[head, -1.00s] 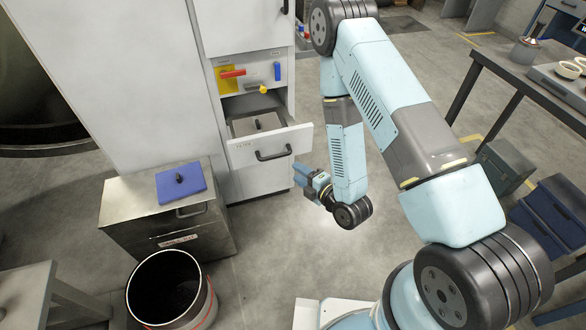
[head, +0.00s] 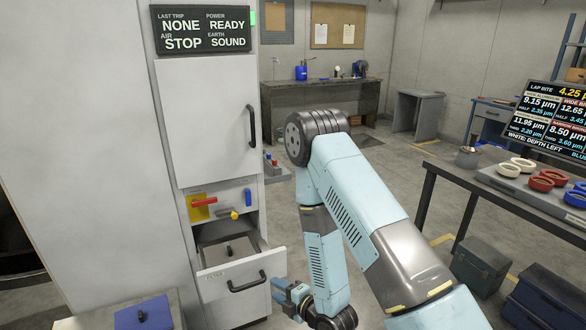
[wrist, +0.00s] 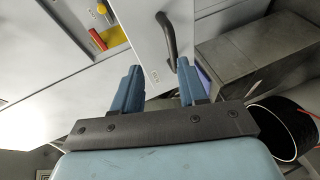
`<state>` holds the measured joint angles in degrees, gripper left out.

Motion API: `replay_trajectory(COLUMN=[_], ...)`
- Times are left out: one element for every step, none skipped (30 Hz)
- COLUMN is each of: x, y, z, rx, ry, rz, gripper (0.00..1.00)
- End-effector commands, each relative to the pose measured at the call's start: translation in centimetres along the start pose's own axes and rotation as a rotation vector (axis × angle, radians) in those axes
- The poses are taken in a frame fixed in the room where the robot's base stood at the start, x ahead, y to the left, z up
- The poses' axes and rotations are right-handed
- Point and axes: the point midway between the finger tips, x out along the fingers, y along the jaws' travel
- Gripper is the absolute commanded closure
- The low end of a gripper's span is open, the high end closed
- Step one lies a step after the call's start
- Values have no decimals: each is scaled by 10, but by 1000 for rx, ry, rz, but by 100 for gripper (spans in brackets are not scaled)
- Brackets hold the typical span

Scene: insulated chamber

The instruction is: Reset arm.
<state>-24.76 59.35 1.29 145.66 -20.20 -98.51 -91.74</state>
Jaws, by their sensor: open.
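My arm is bent in front of the white cabinet in the head view. My gripper (head: 284,293) is low, just right of the cabinet's open filter drawer (head: 225,277). In the wrist view my gripper (wrist: 157,88) shows two blue fingers spread apart with nothing between them. The drawer's dark handle (wrist: 168,35) shows beyond the fingers there. A grey block with a small knob (head: 229,250) lies in the drawer.
Above the drawer are a red lever (head: 204,202), a yellow handle (head: 227,213) and a blue lever (head: 248,197). A blue lid (head: 143,314) sits at lower left. A table with rings (head: 508,170) stands at right. A black bin (wrist: 285,128) shows in the wrist view.

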Motion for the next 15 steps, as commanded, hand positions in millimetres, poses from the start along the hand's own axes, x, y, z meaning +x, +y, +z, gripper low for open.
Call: replay_trajectory(x=[4, 5, 6, 7, 8, 9, 9, 9, 8, 8, 7, 6, 4, 3, 1], y=[14, 19, 26, 32, 38, 46, 51, 57, 64, 71, 76, 84, 90, 97, 105], z=[7, 11, 16, 20, 24, 30, 33, 37, 43, 47, 51, 56, 60, 64, 69], rx=[15, 29, 46, 58, 72, 90, 104, 118, 138, 152, 168, 189, 204, 220, 242], ry=[-14, -22, -35, -45, -55, -69, -79, -90, -106, -119, -132, -149, -161, -174, -193], rz=[-9, -19, -32, -42, -51, -63, -73, -82, -94, -102, -110, -120, -127, -134, -143], gripper=[58, 58, 58, 58, 58, 58, 58, 58, 58, 58, 58, 58, 58, 58, 58])
